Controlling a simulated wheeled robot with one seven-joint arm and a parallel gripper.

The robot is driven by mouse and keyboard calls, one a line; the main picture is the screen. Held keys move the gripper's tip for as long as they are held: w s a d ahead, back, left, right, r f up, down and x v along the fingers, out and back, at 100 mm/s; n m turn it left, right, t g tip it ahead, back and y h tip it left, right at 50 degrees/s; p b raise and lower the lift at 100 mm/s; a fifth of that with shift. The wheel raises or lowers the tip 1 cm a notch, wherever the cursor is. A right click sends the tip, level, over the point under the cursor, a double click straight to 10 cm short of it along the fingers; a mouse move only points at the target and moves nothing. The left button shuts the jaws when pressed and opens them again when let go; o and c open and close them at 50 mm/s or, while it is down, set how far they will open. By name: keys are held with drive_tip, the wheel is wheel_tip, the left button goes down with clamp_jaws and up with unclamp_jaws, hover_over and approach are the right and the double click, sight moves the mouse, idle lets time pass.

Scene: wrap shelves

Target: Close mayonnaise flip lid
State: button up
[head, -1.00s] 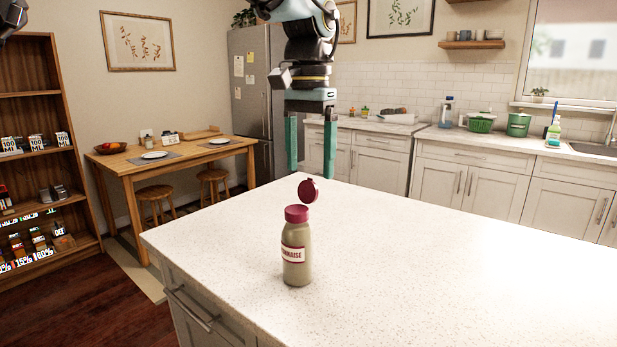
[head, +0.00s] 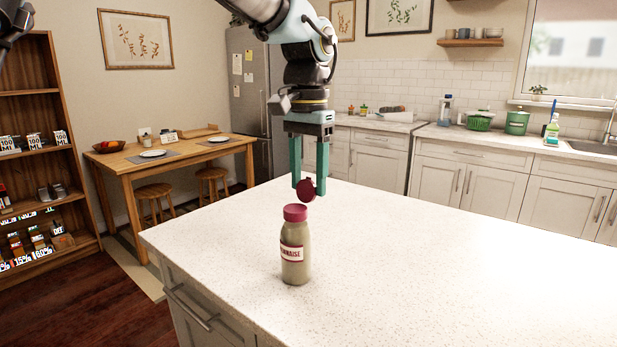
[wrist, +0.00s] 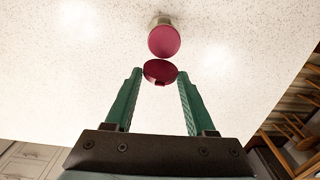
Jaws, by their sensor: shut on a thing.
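The mayonnaise bottle (head: 295,268) stands upright on the counter, a pale bottle with a white label and a dark pink cap (head: 295,213). Its round dark red flip lid (head: 306,191) is raised, above and behind the cap, slightly right. My gripper (head: 308,188) points down, with a green finger on each side of the lid, shut on it. In the wrist view the lid (wrist: 159,71) sits between the fingertips, just below the cap top (wrist: 164,41). The hinge cannot be made out.
The white speckled countertop (head: 430,265) is otherwise clear around the bottle. A wooden table (head: 170,160) with stools, a shelf unit (head: 35,130) and a fridge (head: 250,90) stand beyond, left. Kitchen cabinets (head: 480,180) line the back.

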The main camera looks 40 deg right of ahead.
clamp_jaws()
